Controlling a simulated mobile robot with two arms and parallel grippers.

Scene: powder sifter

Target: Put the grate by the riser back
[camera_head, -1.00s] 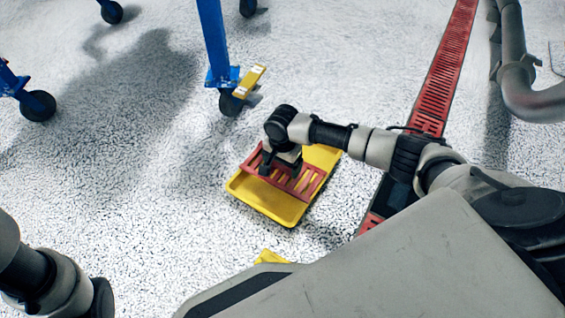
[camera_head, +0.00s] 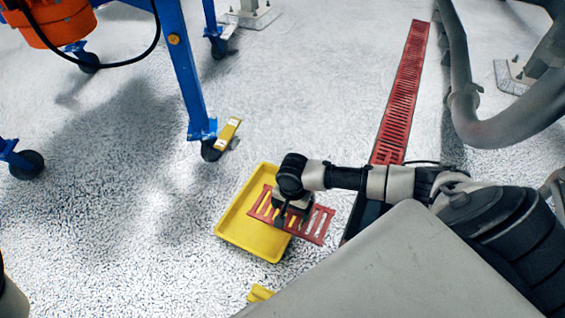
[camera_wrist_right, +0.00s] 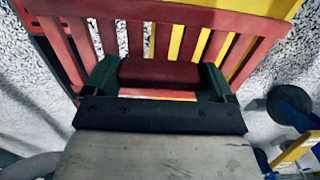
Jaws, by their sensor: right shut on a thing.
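A slotted red grate (camera_head: 317,226) hangs in my right gripper (camera_head: 289,208), partly over the yellow tray (camera_head: 228,226) and partly over floor to its right. In the right wrist view the grate (camera_wrist_right: 190,22) spans the top, and the fingers of my right gripper (camera_wrist_right: 157,78) are shut on its red bar. The floor drain (camera_head: 402,92) is a long row of red grates. Its near part shows a dark open channel (camera_head: 364,213), half hidden by my right arm. The grey riser pipe (camera_head: 455,60) stands right of the drain. My left gripper is out of view.
A blue frame leg (camera_head: 187,80) on a caster stands at upper left, with a yellow block (camera_head: 228,133) beside it. Another yellow piece (camera_head: 260,293) lies near my base. An orange housing (camera_head: 58,20) is at top left.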

